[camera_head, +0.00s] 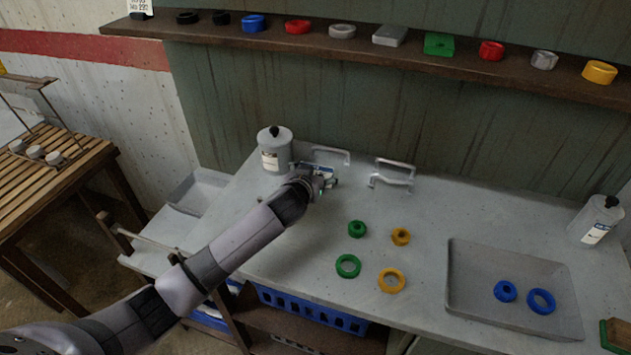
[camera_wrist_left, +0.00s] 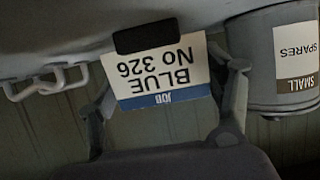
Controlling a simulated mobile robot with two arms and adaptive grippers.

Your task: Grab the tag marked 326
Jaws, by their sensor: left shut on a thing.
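The white tag (camera_wrist_left: 160,75) with a blue strip reads "JOB BLUE No 326", upside down in the left wrist view. A black block or clip (camera_wrist_left: 146,36) overlaps its edge there. My left gripper (camera_head: 322,179) is at the back of the grey bench, by the wall. In the left wrist view its fingers (camera_wrist_left: 168,92) stand at both sides of the tag, shut on it. In the head view my gripper mostly hides the tag. My right gripper is not in view.
A grey "SMALL SPARES" canister (camera_wrist_left: 290,60) stands close beside my gripper; it also shows in the head view (camera_head: 275,150). A metal rail (camera_head: 393,172) is to the right. Green and yellow rings (camera_head: 348,266) and a tray (camera_head: 460,300) with blue rings lie in front. A shelf (camera_head: 400,55) runs above.

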